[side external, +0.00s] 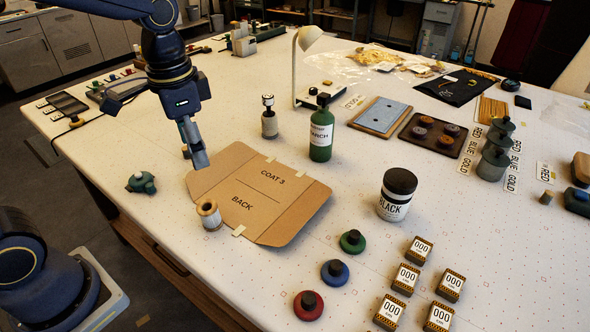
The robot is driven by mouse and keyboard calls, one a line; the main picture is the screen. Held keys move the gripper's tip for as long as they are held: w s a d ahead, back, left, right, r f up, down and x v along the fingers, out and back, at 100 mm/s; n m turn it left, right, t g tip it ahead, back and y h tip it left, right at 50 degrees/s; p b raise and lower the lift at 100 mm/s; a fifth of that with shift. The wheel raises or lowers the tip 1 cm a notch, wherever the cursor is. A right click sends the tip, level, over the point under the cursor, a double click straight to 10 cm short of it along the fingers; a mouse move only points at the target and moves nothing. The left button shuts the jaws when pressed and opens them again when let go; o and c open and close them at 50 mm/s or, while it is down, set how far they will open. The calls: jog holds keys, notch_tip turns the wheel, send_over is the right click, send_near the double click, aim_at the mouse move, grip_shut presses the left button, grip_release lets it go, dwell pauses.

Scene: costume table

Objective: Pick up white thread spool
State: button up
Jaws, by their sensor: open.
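The white thread spool (209,214) stands upright on the table at the near left corner of a cardboard pattern. It has tan wooden ends and pale thread. My gripper (193,160) hangs above the table, up and to the left of the spool, near the cardboard's far left edge. It is open and empty, apart from the spool. Its fingers overlap each other in this view, so the gap between them is hard to see.
The cardboard pattern (262,190) marked COAT 3 BACK lies flat right of the spool. A teal object (141,182) sits to the left. A green bottle (321,135), black-lidded jar (397,194) and red knobbed disc (308,305) stand to the right. The table just in front of the spool is clear.

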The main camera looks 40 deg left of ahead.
aim_at(211, 215)
jog(key=shift+g, duration=0.3)
notch_tip(211, 215, down, 13)
jog(key=shift+w, duration=0.1)
jog(key=shift+a+f, duration=0.15)
jog(key=shift+f, duration=1.2)
jog(key=shift+a+f, duration=0.1)
jog(key=shift+f, duration=1.25)
jog(key=c, duration=1.3)
